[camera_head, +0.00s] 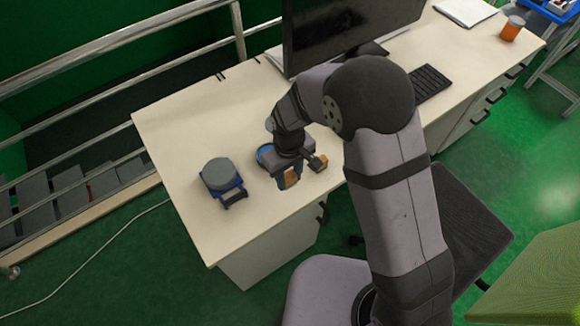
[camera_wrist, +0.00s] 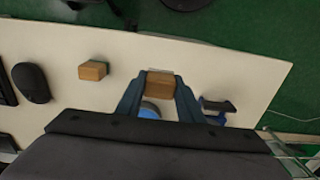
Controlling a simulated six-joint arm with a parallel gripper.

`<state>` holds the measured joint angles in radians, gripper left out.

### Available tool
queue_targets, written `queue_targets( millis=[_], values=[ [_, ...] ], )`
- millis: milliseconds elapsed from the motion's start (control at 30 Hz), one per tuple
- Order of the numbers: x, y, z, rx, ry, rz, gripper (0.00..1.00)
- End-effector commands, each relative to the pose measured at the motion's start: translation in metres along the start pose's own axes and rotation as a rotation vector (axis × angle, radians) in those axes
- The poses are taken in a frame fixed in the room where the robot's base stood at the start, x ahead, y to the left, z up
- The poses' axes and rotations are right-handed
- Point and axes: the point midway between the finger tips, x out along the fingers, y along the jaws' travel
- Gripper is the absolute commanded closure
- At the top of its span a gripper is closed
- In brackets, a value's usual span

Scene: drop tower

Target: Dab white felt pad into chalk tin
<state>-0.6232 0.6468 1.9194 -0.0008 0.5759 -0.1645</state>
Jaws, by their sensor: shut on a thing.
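My gripper (camera_wrist: 160,80) is shut on a tan block (camera_wrist: 159,88), one finger on each side. A thin pale edge shows along the block's far side; I cannot tell whether it is a white felt pad. The held block also shows below my wrist in the head view (camera_head: 291,178). A round blue tin (camera_wrist: 149,111) is partly hidden by my gripper in the wrist view. Its blue rim shows left of my wrist in the head view (camera_head: 264,153). I cannot tell its contents, nor whether the block touches anything below.
A second tan block (camera_wrist: 92,70) lies on the desk (camera_wrist: 60,45). A blue-based object with a grey round top (camera_head: 218,172) stands at the left. A monitor (camera_head: 330,35) and keyboard (camera_head: 430,83) are farther back.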

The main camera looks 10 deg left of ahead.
Motion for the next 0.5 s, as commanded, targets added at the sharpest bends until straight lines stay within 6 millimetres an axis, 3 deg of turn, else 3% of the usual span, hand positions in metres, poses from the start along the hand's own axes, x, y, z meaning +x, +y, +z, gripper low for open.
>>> queue_targets(
  millis=[300, 500],
  values=[
    [0.013, 0.011, -0.072, -0.001, 0.003, 0.001, 0.84],
    [0.002, 0.018, -0.112, 0.000, 0.005, 0.001, 0.84]
  ],
)
